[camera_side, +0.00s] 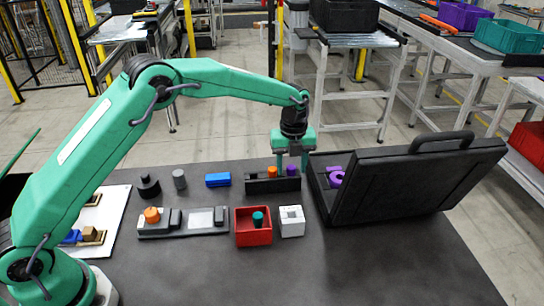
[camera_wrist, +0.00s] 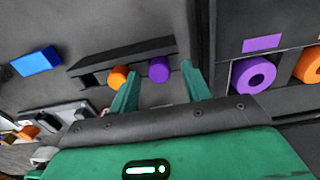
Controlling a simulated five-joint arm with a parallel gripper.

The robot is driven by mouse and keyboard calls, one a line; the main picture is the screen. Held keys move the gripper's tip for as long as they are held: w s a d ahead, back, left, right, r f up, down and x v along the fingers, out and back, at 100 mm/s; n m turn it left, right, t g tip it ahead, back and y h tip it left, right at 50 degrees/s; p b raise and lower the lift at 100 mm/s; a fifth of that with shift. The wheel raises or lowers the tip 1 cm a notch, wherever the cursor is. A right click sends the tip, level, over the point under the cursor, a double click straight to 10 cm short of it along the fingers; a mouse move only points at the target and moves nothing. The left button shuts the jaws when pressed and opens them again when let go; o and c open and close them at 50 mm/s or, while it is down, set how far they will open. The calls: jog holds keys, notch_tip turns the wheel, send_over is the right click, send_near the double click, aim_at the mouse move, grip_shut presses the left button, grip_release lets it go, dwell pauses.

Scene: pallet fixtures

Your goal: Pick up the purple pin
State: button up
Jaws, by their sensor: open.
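The purple pin (camera_side: 292,171) stands upright in a black slotted block (camera_side: 258,187), at the block's right end. It also shows in the wrist view (camera_wrist: 159,69), as a round purple top. An orange pin (camera_side: 272,171) stands just left of it in the same block, and shows in the wrist view (camera_wrist: 118,77). My gripper (camera_side: 292,163) is open and points down over the purple pin. In the wrist view my gripper's fingers (camera_wrist: 158,76) appear on either side of the purple pin, with the orange pin outside the left finger. Nothing is held.
An open black case (camera_side: 400,185) stands close to the right, with a purple ring (camera_side: 337,179) inside. A red box (camera_side: 254,236) with a teal pin and a white block (camera_side: 291,221) sit in front. A blue block (camera_side: 218,180) lies left.

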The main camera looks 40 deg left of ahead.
aim_at(292, 168)
jog(key=shift+c, duration=0.5)
grip_shut()
jog(key=shift+r, duration=0.1)
jog(key=shift+r, duration=0.9)
notch_tip(292, 168, up, 2)
jog(key=shift+r, duration=0.15)
jog(key=s+d+r, duration=0.6)
jog(key=s+d, duration=0.2)
jog(key=shift+d+r, duration=0.3)
jog(key=shift+r, duration=0.1)
